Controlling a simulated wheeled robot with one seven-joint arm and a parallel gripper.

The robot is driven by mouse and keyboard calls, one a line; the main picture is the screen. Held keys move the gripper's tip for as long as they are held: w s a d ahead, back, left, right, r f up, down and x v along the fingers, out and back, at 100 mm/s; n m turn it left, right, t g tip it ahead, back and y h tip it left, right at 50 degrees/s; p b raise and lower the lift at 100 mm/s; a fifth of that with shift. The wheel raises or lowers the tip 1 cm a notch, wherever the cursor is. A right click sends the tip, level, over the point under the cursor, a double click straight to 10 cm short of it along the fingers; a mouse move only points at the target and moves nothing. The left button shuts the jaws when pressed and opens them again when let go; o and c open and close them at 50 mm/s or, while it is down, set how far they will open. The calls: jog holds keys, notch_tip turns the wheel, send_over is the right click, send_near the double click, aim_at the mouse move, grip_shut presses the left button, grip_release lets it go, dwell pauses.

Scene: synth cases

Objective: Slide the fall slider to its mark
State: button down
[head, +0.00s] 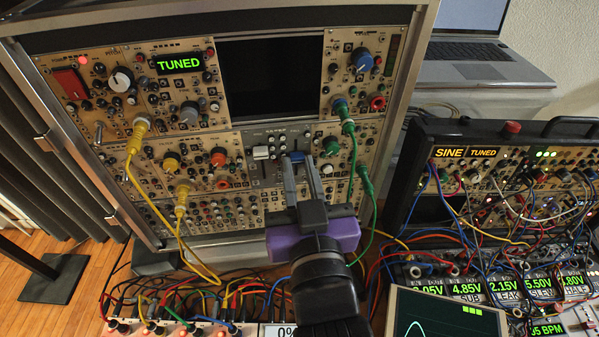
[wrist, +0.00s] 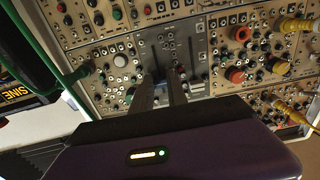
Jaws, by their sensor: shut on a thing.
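A dark slider panel (head: 270,140) sits in the middle of the tall module rack, with a white slider cap (head: 261,153) on its left. A blue slider cap (head: 297,156) shows on its right, between my fingertips. My gripper (head: 298,164) reaches up to the panel from the front and is shut on the blue cap. The panel's labels are too small to read, so I cannot tell which slider is marked fall or where its mark is.
A green cable (head: 352,165) hangs just right of my gripper. Yellow cables (head: 180,225) hang at the left. A second synth case (head: 500,185) with tangled wires stands right, and a patch box (head: 160,325) lies below. A green display (head: 181,64) reads TUNED.

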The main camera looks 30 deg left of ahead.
notch_tip(320, 180, up, 3)
jog(key=shift+f+p, duration=0.2)
jog(key=shift+p, duration=0.3)
jog(key=c, duration=1.3)
grip_release()
jog(key=shift+f, duration=0.1)
